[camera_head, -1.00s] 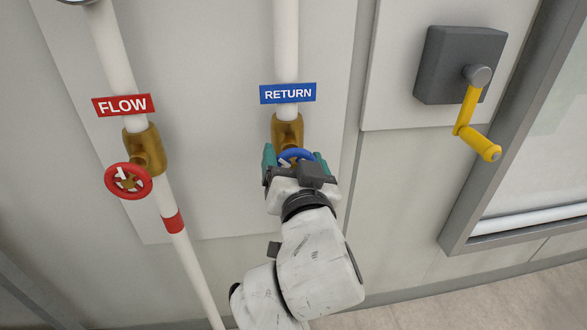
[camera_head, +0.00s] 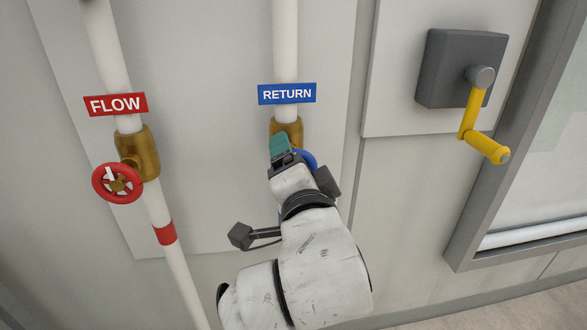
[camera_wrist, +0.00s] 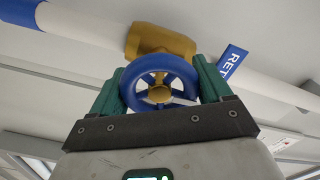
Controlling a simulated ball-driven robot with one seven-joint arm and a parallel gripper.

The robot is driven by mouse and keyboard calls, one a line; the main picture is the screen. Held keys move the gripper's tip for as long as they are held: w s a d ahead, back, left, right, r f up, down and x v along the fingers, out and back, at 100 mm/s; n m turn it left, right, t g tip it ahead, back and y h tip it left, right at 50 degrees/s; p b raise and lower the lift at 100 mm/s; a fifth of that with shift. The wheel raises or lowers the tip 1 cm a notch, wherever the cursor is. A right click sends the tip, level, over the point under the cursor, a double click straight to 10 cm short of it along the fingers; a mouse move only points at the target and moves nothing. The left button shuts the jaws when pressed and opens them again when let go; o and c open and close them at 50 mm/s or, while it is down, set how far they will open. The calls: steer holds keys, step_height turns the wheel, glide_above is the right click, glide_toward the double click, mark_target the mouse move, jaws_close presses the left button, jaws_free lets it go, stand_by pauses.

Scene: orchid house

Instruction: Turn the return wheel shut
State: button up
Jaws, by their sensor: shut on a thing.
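The blue return wheel (camera_wrist: 160,78) sits on a brass valve (camera_wrist: 160,41) in the wrist view. My gripper (camera_wrist: 160,85) has its two green fingers on opposite sides of the wheel's rim and is shut on it. In the head view my gripper (camera_head: 281,147) covers most of the wheel, and only a blue edge of the wheel (camera_head: 307,159) shows at its right. The brass return valve (camera_head: 291,128) is partly hidden behind the fingers. A blue RETURN sign (camera_head: 287,93) is above it on the white pipe.
To the left is a red wheel (camera_head: 117,183) on a brass valve under a red FLOW sign (camera_head: 115,104). To the right, a grey box (camera_head: 461,68) carries a yellow crank (camera_head: 478,132). A window frame (camera_head: 478,220) stands at the far right.

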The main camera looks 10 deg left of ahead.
steer(key=shift+d+m, duration=0.1)
steer(key=shift+m, duration=0.2)
steer(key=o, duration=1)
steer(key=p+v, duration=0.1)
steer(key=v, duration=0.9)
steer(key=shift+s, duration=0.4)
